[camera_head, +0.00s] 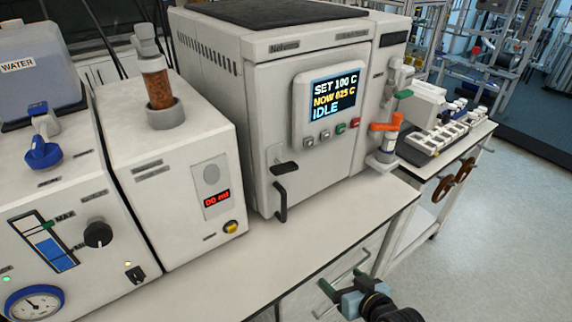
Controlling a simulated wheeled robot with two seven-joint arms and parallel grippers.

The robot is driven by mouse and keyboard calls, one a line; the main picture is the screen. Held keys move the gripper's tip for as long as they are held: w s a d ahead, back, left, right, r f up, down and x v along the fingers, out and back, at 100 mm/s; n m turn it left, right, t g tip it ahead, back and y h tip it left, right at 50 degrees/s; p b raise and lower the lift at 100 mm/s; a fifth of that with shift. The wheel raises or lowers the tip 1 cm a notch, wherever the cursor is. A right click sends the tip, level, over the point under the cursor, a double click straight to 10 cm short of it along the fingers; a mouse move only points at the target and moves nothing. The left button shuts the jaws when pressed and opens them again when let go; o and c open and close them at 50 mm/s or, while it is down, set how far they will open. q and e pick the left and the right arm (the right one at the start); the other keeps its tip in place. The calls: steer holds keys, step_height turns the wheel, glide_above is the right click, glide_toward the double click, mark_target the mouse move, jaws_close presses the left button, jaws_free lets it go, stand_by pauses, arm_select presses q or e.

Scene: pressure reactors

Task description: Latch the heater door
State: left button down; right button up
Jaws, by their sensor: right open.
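The heater (285,60) is a large white cabinet standing on the bench at the back centre. Its front door (268,130) looks closed against the body. A dark latch lever (284,168) on a pale plate lies about level on the door's lower left. Just below it is a dark upright bar handle (281,201). I cannot tell whether the latch is engaged. My right gripper (343,281) is at the bottom, past the bench's front edge, below and right of the handle. It is open with nothing between its fingers. My left gripper is out of view.
The display panel (332,106) reads SET 100 C and IDLE. An orange-handled valve (385,127) stands right of the heater. A white unit with a red readout (175,175) stands left. The bench top (330,215) before the door is clear.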

steer(key=w+a+r+n+t+y, duration=0.1)
steer(key=w+a+r+y, duration=0.1)
steer(key=r, duration=0.5)
steer(key=w+a+r+t+y, duration=0.1)
steer(key=a+r, duration=0.1)
steer(key=r, duration=0.5)
steer(key=n+t+y, duration=0.1)
steer(key=t+y, duration=0.1)
steer(key=y, duration=0.1)
glide_toward(288, 170)
steer(key=x, duration=1.1)
steer(key=c, duration=1)
